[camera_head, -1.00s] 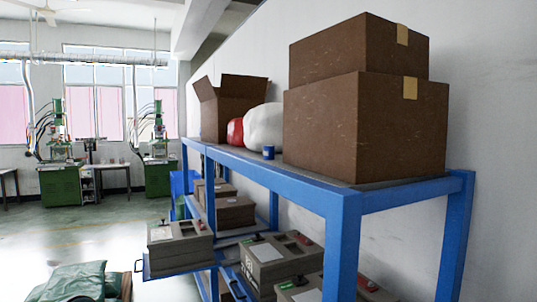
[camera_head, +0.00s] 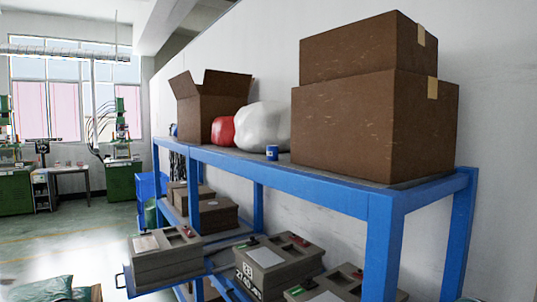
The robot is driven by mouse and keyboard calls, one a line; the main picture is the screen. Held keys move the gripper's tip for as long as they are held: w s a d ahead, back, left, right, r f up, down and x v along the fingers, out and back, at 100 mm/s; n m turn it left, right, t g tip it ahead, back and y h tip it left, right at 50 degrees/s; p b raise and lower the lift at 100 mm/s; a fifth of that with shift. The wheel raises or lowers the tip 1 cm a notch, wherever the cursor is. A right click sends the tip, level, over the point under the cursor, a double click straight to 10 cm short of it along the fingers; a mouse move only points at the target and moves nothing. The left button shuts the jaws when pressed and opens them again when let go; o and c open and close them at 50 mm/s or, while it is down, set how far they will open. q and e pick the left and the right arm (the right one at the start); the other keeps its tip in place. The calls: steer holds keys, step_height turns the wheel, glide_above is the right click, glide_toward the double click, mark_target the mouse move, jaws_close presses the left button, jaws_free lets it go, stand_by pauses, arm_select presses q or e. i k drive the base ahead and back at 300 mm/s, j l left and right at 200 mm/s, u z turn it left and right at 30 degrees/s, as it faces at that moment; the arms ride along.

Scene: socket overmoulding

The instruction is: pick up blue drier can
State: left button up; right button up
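The blue drier can (camera_head: 272,153) is a small blue cylinder with a light mark on its side. It stands upright on the top of the blue shelf rack (camera_head: 330,196), near its front edge. It is in front of a white bag and just left of the stacked brown boxes. Neither of my grippers is in the head view.
On the rack top are two stacked closed boxes (camera_head: 375,125), a white bag (camera_head: 262,127), a red bag (camera_head: 222,130) and an open box (camera_head: 205,105). Grey cases (camera_head: 277,262) fill lower shelves. Open floor (camera_head: 75,240) lies left; green machines (camera_head: 122,178) stand beyond.

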mark_target(272, 151)
steer(key=i+j+z, duration=0.2)
steer(key=j, duration=0.25)
steer(key=j+z, duration=0.25)
steer(key=j, duration=0.2)
steer(key=i+j+z, duration=0.25)
steer(key=j, duration=0.2)
steer(key=j+z, duration=0.2)
steer(key=j, duration=0.25)
steer(key=i+j+z, duration=0.3)
steer(key=j, duration=0.3)
steer(key=j+z, duration=0.25)
steer(key=j, duration=0.35)
steer(key=i+j+z, duration=0.1)
steer(key=j+z, duration=0.2)
steer(key=j, duration=0.35)
